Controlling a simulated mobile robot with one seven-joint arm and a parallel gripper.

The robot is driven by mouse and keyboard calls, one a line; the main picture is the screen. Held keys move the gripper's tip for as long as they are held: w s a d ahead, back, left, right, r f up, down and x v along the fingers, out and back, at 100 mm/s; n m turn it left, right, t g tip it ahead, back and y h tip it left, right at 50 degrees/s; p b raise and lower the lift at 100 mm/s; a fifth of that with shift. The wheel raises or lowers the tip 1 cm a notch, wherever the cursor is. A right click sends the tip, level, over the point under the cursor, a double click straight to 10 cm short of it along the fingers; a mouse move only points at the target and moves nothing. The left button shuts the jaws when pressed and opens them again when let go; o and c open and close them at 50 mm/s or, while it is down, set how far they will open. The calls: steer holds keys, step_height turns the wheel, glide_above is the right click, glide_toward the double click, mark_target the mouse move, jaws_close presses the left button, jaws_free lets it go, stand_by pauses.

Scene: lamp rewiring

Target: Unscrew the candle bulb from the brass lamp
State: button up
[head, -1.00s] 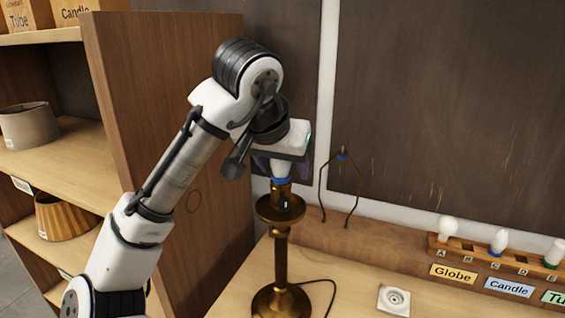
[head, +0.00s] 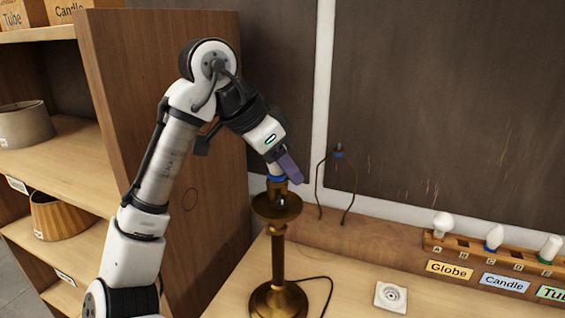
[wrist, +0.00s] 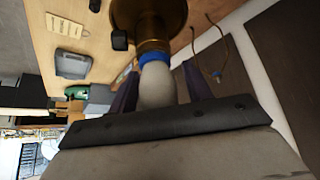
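The brass lamp (head: 278,255) stands upright on the bench, with a blue-collared white bulb in its socket. In the wrist view the bulb (wrist: 157,88) points toward my palm, its blue collar against the brass socket (wrist: 150,32). My gripper (head: 281,173) is tilted down over the lamp top from the upper left. In the wrist view its two purple fingers (wrist: 160,77) stand on either side of the bulb, with a narrow gap on the right side; the gripper looks open. In the head view one finger partly hides the bulb (head: 274,170).
A wire harp (head: 338,185) stands behind the lamp to the right. A bulb rack (head: 480,247) with labels and several bulbs is at the right, with a small white square fixture (head: 391,297) before it. A wooden shelf unit (head: 175,120) stands close on the left.

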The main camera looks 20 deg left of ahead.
steer(key=c, duration=0.8)
steer(key=n+t+y, duration=0.1)
steer(key=n+y, duration=0.1)
steer(key=n, duration=0.1)
steer(key=shift+a+n+b, duration=0.15)
steer(key=shift+n+b, duration=0.2)
steer(key=shift+n, duration=0.05)
steer(key=shift+c, duration=0.2)
steer(key=n, duration=0.1)
steer(key=n+y, duration=0.2)
steer(key=n, duration=0.1)
steer(key=shift+w+a+t, duration=0.15)
steer(key=shift+a+t, duration=0.1)
steer(key=shift+t, duration=0.05)
steer(key=shift+r+n+y+p, duration=0.1)
steer(key=shift+n+y+p, duration=0.3)
steer(key=shift+n, duration=0.2)
steer(key=n+y, duration=0.2)
steer(key=n, duration=0.1)
steer(key=n+g+y, duration=0.1)
steer(key=n, duration=0.1)
steer(key=shift+a, duration=0.3)
steer(key=shift+n+y, duration=0.3)
steer(key=shift+n, duration=0.7)
